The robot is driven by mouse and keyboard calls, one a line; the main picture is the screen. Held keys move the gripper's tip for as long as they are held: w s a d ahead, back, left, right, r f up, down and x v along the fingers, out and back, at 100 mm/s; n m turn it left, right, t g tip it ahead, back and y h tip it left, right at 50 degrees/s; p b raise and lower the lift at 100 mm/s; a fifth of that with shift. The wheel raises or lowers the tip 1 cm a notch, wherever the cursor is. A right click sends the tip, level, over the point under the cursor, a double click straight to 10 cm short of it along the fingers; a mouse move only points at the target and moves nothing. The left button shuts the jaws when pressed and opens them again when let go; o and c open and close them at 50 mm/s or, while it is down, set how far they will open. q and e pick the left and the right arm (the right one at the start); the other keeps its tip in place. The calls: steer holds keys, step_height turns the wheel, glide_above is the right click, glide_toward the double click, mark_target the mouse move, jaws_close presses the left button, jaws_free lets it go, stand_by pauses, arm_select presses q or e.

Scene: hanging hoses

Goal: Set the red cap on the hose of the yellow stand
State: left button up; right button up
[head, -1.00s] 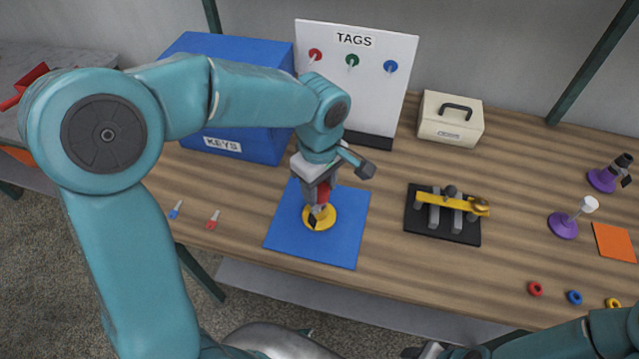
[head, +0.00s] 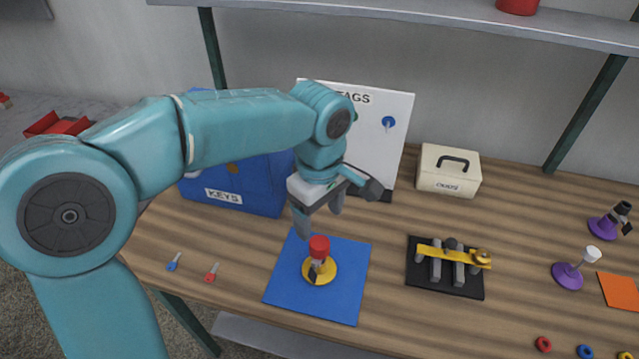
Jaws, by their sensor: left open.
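The yellow stand (head: 325,275) is on the blue mat (head: 346,296). The red cap (head: 319,246) sits on top of the upright hose of the yellow stand. A small dark tag-like piece (head: 313,274) shows low at the front of the stand. My left gripper (head: 321,225) is open and empty, just above and behind the red cap, with its fingers apart and clear of it. The hose itself is mostly hidden under the cap. My right gripper is out of view.
Behind are the blue KEYS box (head: 262,196) and the white TAGS board (head: 396,150). To the right are a black rack (head: 423,278) with a yellow tool and purple stands (head: 567,277). The table between mat and rack is clear.

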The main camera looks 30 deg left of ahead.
arm_select(q)
step_height(320, 180, up, 8)
steer(key=shift+f+p, duration=0.15)
steer(key=shift+p, duration=0.25)
stand_by(0.4)
